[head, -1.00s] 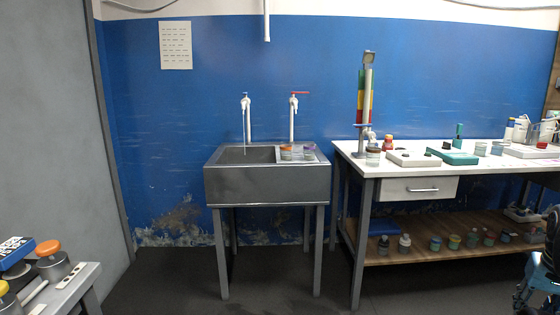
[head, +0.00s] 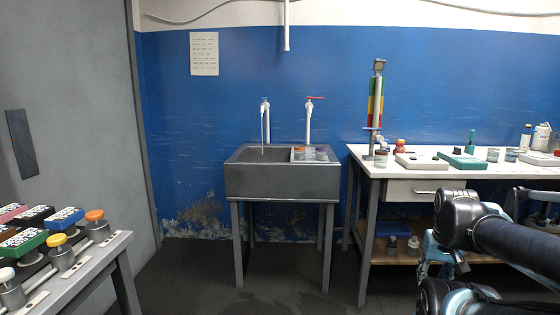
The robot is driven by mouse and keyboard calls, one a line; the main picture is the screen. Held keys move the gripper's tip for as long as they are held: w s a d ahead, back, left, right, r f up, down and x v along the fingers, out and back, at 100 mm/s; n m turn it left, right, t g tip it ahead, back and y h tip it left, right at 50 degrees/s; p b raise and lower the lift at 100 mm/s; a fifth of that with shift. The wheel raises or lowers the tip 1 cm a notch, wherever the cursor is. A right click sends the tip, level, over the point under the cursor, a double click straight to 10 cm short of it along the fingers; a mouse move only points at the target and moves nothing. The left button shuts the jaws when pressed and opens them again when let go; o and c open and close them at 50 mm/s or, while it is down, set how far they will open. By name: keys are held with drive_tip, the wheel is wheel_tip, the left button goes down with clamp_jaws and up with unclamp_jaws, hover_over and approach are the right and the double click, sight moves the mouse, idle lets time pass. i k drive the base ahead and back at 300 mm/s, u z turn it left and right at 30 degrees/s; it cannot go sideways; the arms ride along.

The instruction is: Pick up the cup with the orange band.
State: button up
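Several small cups stand on the drainer at the right of the sink. One of them (head: 298,151) shows an orange-red tint, but it is too small to tell a band for certain. A purple-tinted cup (head: 321,150) stands close to it. My arm (head: 475,225) shows at the lower right, in front of the white-topped bench and well apart from the sink. Light-blue and black parts show low beside it, but I cannot make out fingertips or whether my gripper is open.
The grey sink (head: 282,182) stands against the blue wall, with two taps above it. The white-topped bench (head: 372,166) carries jars and boxes, with more jars on its lower shelf. A grey table (head: 95,262) with coloured blocks and capped jars is at lower left. The floor before the sink is clear.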

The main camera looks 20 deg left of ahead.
sight(299, 150)
drive_tip(key=u, duration=0.1)
drive_tip(key=i, duration=1)
drive_tip(key=z, duration=0.05)
